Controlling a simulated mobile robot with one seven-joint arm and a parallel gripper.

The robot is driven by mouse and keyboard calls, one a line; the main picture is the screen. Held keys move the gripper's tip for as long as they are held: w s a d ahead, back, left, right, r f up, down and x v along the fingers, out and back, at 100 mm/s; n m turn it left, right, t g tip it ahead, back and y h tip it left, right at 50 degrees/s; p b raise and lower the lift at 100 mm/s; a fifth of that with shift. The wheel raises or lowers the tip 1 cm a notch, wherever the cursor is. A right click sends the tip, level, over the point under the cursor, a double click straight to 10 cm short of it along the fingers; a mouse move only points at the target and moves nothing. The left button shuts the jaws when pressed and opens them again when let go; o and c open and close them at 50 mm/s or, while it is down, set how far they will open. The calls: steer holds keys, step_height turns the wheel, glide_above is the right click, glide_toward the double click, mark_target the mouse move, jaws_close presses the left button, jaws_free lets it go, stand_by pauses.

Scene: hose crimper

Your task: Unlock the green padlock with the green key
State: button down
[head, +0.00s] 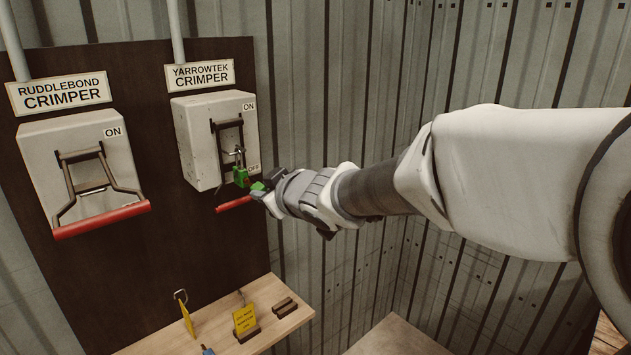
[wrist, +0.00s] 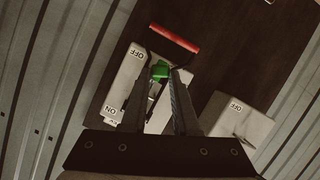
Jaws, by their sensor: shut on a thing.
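The green padlock (head: 240,176) hangs by its shackle on the front of the Yarrowtek crimper switch box (head: 196,148), near the OFF label. My gripper (head: 262,190) is just right of and slightly below the padlock, shut on the green key (head: 257,186), whose green end shows at the fingertips. The key points toward the padlock; I cannot tell whether its tip is in the keyhole. In the wrist view green (wrist: 160,71) shows at the fingertips of my gripper (wrist: 167,74), and key and padlock are hard to tell apart there.
The Yarrowtek red handle (head: 234,204) is down, just below my gripper. The Ruddlebond switch box (head: 78,162) with its lowered red handle (head: 102,220) is at left. A wooden shelf (head: 290,322) below holds yellow tags (head: 245,319) and dark blocks. A corrugated wall is behind.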

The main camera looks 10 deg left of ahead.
steer(key=shift+w+d+r+m+g+y+p, duration=0.1)
steer(key=shift+m+g+y+p, duration=0.4)
steer(key=shift+p, duration=1.8)
steer(key=shift+w+d+r+m+g+y+p, duration=0.1)
steer(key=shift+m+g+p, duration=0.4)
steer(key=shift+p, duration=1.8)
steer(key=shift+w+d+f+m+g+y, duration=0.15)
steer(key=shift+m+g+y, duration=0.15)
steer(key=shift+m, duration=0.9)
steer(key=shift+s+d, duration=1.55)
steer(key=shift+d, duration=0.2)
steer(key=shift+s, duration=0.1)
steer(key=w+d+f+m+t+h+b, duration=0.1)
steer(key=w+d+f+m+h+b, duration=0.1)
steer(key=d, duration=0.7)
steer(key=w+d+f+m+t+h+b, duration=0.2)
steer(key=w+d+f+m+h, duration=0.3)
steer(key=d, duration=0.4)
steer(key=w+d+f+m+t+h+b, duration=0.2)
steer(key=d+f, duration=0.4)
steer(key=d, duration=0.3)
steer(key=shift+w+d+m+h+b, duration=0.4)
steer(key=shift+w+m+h+b, duration=0.35)
steer(key=shift+m+h, duration=0.2)
steer(key=shift+s, duration=0.1)
